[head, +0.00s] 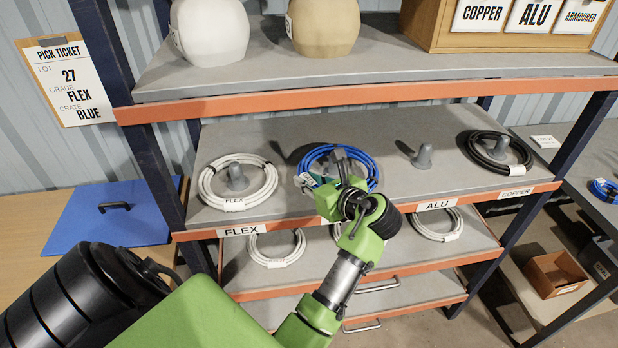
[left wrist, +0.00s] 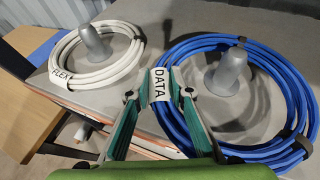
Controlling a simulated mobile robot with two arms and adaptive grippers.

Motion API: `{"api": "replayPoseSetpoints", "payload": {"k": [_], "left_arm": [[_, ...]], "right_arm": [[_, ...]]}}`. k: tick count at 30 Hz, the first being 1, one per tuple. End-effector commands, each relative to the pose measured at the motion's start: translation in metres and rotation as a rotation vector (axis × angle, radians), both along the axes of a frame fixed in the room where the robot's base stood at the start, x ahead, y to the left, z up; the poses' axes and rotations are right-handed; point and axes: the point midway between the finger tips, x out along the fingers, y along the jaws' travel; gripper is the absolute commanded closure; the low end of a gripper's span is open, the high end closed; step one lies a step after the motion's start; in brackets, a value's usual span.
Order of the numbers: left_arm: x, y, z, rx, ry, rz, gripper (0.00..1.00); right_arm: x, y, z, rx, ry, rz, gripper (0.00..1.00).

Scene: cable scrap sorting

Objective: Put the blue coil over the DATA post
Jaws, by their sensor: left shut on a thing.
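The blue coil (head: 371,168) is on the middle shelf, and it also fills the right of the left wrist view (left wrist: 294,85). My left gripper (head: 309,183) is shut on its near left side, at a white tag reading DATA (left wrist: 160,84). A grey post (left wrist: 228,75) shows inside the coil's ring in the left wrist view. The coil encircles it there; whether it rests on the shelf or is held slightly above is unclear. In the head view my gripper and wrist hide part of the coil. My right gripper is not in view.
A white coil tagged FLEX (head: 211,191) lies around its post to the left. A bare grey post (head: 422,157) and a black coil (head: 480,152) stand to the right. Several white coils lie on the shelf below.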

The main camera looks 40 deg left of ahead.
Motion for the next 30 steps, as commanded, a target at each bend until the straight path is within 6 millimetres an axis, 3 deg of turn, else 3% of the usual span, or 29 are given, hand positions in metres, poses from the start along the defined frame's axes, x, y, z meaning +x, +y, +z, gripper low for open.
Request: {"api": "replayPoseSetpoints", "payload": {"k": [30], "left_arm": [[0.001, 0.0, -0.011, 0.001, -0.003, -0.001, 1.0]], "right_arm": [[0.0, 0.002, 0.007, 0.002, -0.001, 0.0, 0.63]]}}
